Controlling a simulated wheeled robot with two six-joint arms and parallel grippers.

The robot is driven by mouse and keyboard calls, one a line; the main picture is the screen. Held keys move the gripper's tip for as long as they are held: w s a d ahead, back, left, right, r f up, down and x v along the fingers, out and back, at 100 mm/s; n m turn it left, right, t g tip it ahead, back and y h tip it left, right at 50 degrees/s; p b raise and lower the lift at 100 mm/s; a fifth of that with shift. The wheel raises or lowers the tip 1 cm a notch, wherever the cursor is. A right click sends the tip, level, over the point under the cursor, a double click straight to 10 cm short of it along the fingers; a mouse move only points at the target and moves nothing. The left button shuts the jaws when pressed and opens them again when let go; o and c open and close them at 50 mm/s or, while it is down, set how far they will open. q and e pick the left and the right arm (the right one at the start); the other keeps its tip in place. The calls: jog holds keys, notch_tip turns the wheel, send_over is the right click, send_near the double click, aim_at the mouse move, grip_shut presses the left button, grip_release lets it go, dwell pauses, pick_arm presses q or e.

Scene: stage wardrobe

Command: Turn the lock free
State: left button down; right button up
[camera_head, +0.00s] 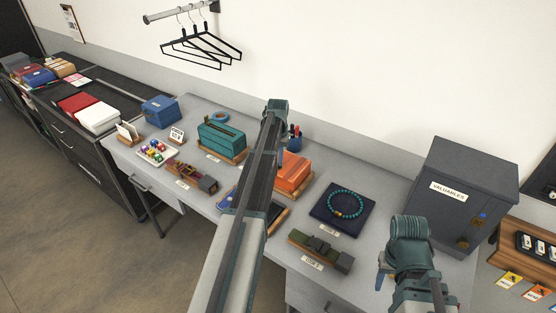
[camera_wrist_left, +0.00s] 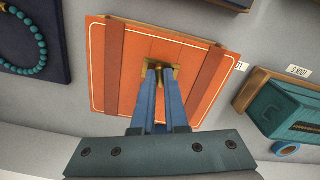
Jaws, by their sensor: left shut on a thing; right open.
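An orange box (camera_head: 293,171) stands on the table in the head view, partly hidden by my left arm. In the left wrist view, the orange box (camera_wrist_left: 200,65) has two brown straps and a brass lock (camera_wrist_left: 176,73) at the middle of the face I look at. My left gripper (camera_wrist_left: 160,70) is shut on the brass lock, its blue fingertips covering part of it. In the head view the fingers of my left gripper (camera_head: 280,157) are mostly hidden behind the arm. My right gripper (camera_head: 382,277) is open and empty near the table's front right, apart from the box.
A teal case (camera_head: 220,139) stands left of the orange box. A bead necklace on a dark pad (camera_head: 338,218), a belt-like item (camera_head: 320,249) and a dark safe (camera_head: 464,190) lie to the right. A pen cup (camera_head: 294,143) is close behind my left gripper.

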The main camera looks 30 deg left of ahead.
pick_arm(q)
jog(key=n, duration=1.4)
jog(key=shift+n, duration=0.3)
dwell(0.4)
jog(key=c, duration=0.9)
grip_release()
jog(key=shift+c, duration=0.2)
notch_tip(320, 180, up, 14)
jog(key=p, duration=1.4)
